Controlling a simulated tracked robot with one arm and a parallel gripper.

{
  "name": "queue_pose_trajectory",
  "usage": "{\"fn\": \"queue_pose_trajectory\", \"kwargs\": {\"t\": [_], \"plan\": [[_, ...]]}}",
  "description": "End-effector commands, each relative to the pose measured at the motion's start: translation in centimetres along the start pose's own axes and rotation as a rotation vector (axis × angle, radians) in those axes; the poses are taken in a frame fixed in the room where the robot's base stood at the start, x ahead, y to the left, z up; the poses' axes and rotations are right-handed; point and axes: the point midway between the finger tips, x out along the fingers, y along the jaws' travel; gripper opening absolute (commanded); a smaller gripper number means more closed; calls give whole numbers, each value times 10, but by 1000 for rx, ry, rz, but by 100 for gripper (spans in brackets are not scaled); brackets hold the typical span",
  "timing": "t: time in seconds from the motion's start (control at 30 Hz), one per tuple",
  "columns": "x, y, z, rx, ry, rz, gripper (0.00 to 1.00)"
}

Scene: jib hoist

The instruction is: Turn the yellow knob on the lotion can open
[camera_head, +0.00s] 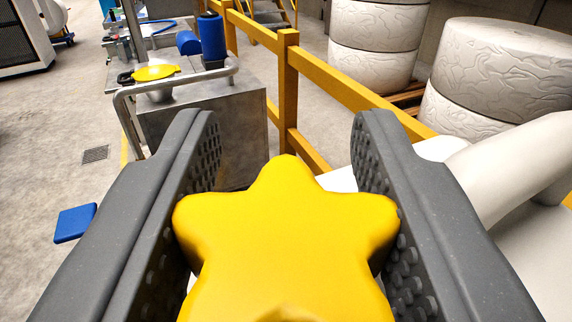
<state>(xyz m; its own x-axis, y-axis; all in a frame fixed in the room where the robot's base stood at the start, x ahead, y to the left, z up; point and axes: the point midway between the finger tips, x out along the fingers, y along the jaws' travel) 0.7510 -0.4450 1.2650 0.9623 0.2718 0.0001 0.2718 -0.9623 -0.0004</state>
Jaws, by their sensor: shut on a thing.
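The yellow knob (285,235) is star-shaped and fills the lower middle of the camera view. My gripper (287,215) has one grey, studded finger on each side of the knob and is shut on it, with the knob's side lobes against the pads. A white body, perhaps the lotion can (345,180), shows in small parts behind and beside the knob; most of it is hidden by the knob and the right finger.
A yellow railing (288,95) runs behind the knob. Large pale drums (500,75) stand at the right. A metal cart (225,125) with a yellow-topped item (155,73) and blue cylinders (211,38) stands at the back left. A blue block (75,222) lies on the floor.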

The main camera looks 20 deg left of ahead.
Motion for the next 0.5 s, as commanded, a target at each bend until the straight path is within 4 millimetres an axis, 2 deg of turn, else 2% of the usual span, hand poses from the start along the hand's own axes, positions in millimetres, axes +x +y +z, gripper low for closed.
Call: {"fn": "queue_pose_trajectory", "kwargs": {"t": [0.13,0.17,0.23,0.5], "plan": [[0,0,-2,-1,3,1,15],[0,0,-2,-1,3,1,40],[0,0,-2,-1,3,1,59],[0,0,-1,0,1,1,59]]}}
